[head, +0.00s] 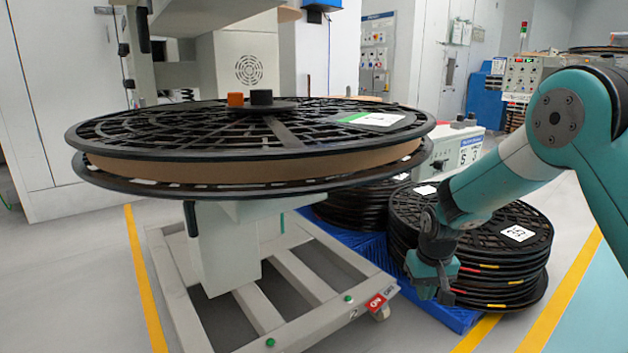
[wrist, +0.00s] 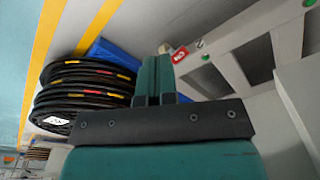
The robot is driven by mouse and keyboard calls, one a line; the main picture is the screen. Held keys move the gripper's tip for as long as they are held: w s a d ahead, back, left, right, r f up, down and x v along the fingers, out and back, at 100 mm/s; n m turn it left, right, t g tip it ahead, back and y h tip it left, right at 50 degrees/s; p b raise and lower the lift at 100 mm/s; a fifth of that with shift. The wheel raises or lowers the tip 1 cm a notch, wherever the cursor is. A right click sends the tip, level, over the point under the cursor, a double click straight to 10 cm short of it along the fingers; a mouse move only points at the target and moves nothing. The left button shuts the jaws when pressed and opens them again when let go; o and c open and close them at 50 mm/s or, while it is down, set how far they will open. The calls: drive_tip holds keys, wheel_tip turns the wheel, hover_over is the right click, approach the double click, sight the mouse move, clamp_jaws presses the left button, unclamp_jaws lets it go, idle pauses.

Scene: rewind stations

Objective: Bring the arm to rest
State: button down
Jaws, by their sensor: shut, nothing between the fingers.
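My gripper (head: 432,280) hangs at the end of my teal arm, on the right side of the head view. It appears in front of the right-hand stack of black reels and points down. In the wrist view my gripper's fingers (wrist: 154,80) are together and hold nothing. Whether the gripper touches the reels cannot be told from the head view; in the wrist view the reels are off to the left of the fingers.
A large black reel (head: 280,134) sits on a grey wheeled stand (head: 230,245) at centre left. Black reel stacks (head: 480,232) stand on a blue pallet (head: 362,258) at right. A control box (head: 452,150) is behind. Yellow-lined floor (head: 75,290) at left is clear.

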drive_tip(key=s+d+r+t, duration=0.1)
drive_tip(key=s+d+r, duration=0.1)
drive_tip(key=s+r, duration=0.35)
drive_tip(key=s+d+r+p, duration=0.1)
drive_tip(key=s+r, duration=0.2)
drive_tip(key=s, duration=0.6)
drive_tip(key=s+d+r+t, duration=0.15)
drive_tip(key=s+r, duration=0.25)
drive_tip(key=s, duration=0.4)
drive_tip(key=s+a+r+n+g+y+p, duration=0.1)
drive_tip(key=s+a+r+n+p, duration=0.1)
drive_tip(key=s+a+r+p, duration=0.3)
drive_tip(key=s+a+r+n+g+y+p, duration=0.1)
drive_tip(key=s+a+r+n+y+p, duration=0.2)
drive_tip(key=r, duration=0.5)
drive_tip(key=s+a+r+n+g+p, duration=0.1)
drive_tip(key=s+a+r+p, duration=0.1)
drive_tip(key=a+r+p, duration=0.3)
wheel_tip(320, 180, up, 38)
drive_tip(key=p, duration=3.5)
drive_tip(key=shift+a+f, duration=0.15)
drive_tip(key=shift+a, duration=0.1)
drive_tip(key=shift+g, duration=0.25)
